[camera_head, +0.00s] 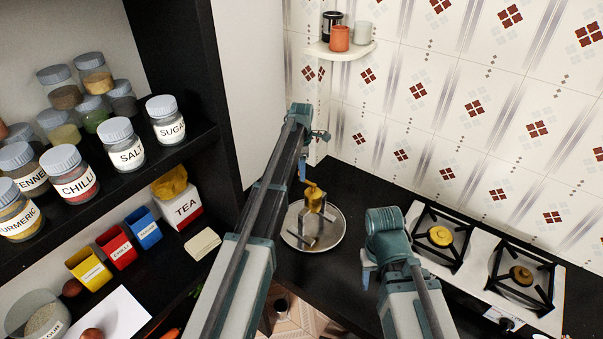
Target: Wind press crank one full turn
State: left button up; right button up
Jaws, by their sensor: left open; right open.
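The press (314,215) is a small metal cylinder with a brass-coloured top piece (314,194). It stands on a round steel plate (330,240) on the black counter. A thin dark bar sticks out low at its front left; I cannot tell whether this or the top piece is the crank. My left gripper (302,171) is open, behind and slightly left of the press in the picture, apart from it. My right gripper (367,274) is open, to the right of the plate and nearer me, holding nothing visible. Its fingers are partly hidden by its own wrist.
A gas stove (480,262) with two burners stands on the right. A corner shelf (340,50) with cups is above the press. Shelves of labelled jars (75,178) and a tea box (178,203) fill the left. The counter (345,200) around the plate is clear.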

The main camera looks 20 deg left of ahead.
pick_arm(q)
jog(key=shift+c, duration=0.3)
grip_shut()
jog(key=shift+w, duration=0.15)
jog(key=shift+w+d+m, duration=0.15)
jog(key=shift+w+m, duration=0.05)
jog(key=shift+m, duration=0.4)
jog(key=shift+w+d+m, duration=0.15)
jog(key=shift+w+m, duration=0.05)
jog(key=shift+m, duration=0.4)
jog(key=d+m, duration=0.9)
jog(key=m, duration=1.3)
jog(key=shift+s, duration=0.15)
